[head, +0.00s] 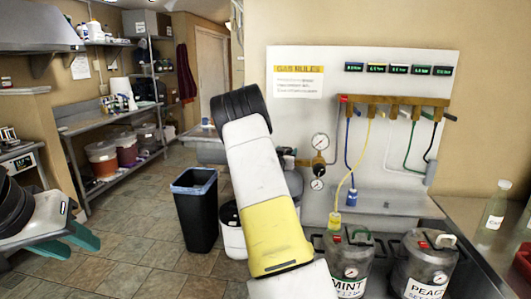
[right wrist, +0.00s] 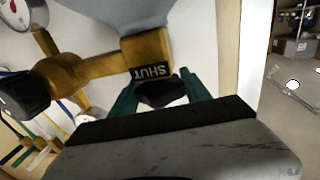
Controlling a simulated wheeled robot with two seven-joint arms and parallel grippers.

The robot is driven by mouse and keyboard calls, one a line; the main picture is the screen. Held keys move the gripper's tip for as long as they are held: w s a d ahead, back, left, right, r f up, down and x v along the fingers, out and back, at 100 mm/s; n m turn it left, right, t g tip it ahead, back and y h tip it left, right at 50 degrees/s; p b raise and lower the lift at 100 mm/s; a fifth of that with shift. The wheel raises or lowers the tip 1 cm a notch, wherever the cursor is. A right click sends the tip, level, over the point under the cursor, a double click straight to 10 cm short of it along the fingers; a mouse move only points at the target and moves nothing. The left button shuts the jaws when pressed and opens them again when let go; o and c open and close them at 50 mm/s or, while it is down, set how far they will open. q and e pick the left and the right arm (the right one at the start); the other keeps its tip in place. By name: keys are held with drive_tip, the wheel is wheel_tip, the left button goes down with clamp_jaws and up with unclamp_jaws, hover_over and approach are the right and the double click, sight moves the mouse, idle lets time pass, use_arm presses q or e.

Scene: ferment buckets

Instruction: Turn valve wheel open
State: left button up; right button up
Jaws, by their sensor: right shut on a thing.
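In the right wrist view, a brass valve body (right wrist: 148,50) on a grey tapered neck (right wrist: 135,14) carries a black plate reading SHUT (right wrist: 150,71), upside down in the picture. A dark valve wheel (right wrist: 163,94) is just beyond it, partly hidden. The teal fingers of my right gripper (right wrist: 161,99) are shut on this wheel, one on each side. In the head view my right arm hides that gripper and most of the valve; some brass (head: 288,161) shows beside the arm. My left gripper (head: 72,243) is at the far left, its teal fingers apart and empty.
Gauges (head: 320,141) and a hose manifold (head: 395,101) are on the white panel. A MINT keg (head: 347,262) and a PEACH keg (head: 424,268) stand lower right. A black bin (head: 196,208) stands left of my right arm. The tiled floor further left is clear.

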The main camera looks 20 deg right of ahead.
drive_tip(key=shift+s+d+y, duration=0.1)
drive_tip(key=shift+y, duration=0.2)
drive_tip(key=n+t+y, duration=0.3)
drive_tip(key=y, duration=0.1)
drive_tip(key=shift+d+n+y, duration=0.1)
drive_tip(key=shift+n+y, duration=0.2)
drive_tip(key=shift+n, duration=0.1)
drive_tip(key=shift+a+n+t+y, duration=0.15)
drive_tip(key=shift+n+t+y, duration=0.15)
drive_tip(key=shift+n+y, duration=1.3)
drive_tip(key=shift+a+n+t+y, duration=0.1)
drive_tip(key=shift+n+t+y, duration=0.2)
drive_tip(key=shift+n+y, duration=1.25)
drive_tip(key=shift+m+y, duration=0.55)
drive_tip(key=shift+y, duration=0.3)
drive_tip(key=o, duration=1.4)
